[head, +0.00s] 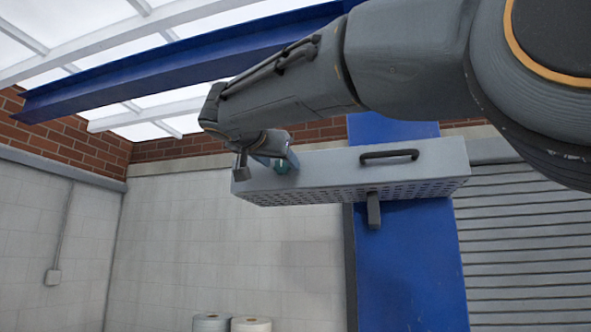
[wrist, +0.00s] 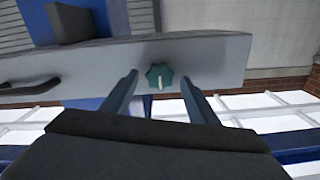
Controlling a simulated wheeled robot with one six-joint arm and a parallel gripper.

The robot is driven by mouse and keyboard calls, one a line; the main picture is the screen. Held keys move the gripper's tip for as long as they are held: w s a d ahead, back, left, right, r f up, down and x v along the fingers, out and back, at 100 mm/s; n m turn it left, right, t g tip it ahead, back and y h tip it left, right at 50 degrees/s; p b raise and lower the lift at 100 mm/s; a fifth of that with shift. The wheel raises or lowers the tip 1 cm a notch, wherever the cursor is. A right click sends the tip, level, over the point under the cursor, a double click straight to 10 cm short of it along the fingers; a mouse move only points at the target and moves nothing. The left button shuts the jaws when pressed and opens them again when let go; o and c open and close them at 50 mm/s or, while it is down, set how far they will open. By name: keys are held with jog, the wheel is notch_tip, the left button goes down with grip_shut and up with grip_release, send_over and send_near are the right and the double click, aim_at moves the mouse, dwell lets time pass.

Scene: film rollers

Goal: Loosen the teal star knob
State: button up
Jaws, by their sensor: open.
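The teal star knob (wrist: 159,76) sits on the front face of a light grey metal box (wrist: 205,58) in the wrist view, with a pale pointer mark on it. My gripper (wrist: 161,82) is open, its two fingers spread to the left and right of the knob. Nothing is held between them. Whether the fingers reach as far as the knob is hard to tell. In the head view my gripper (head: 267,165) is at the left end of the box (head: 330,165). A small teal part of the knob (head: 281,168) shows there, mostly hidden by the gripper.
A dark bar handle (head: 389,155) sticks out of the box's front to the right. A dark lever (head: 373,210) hangs below the box. A blue column (head: 410,265) stands behind it. White rolls (head: 250,324) are low down. Open space lies left of the box.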

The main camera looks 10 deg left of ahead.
jog(key=shift+w, duration=0.3)
jog(key=c, duration=1)
jog(key=shift+c, duration=0.2)
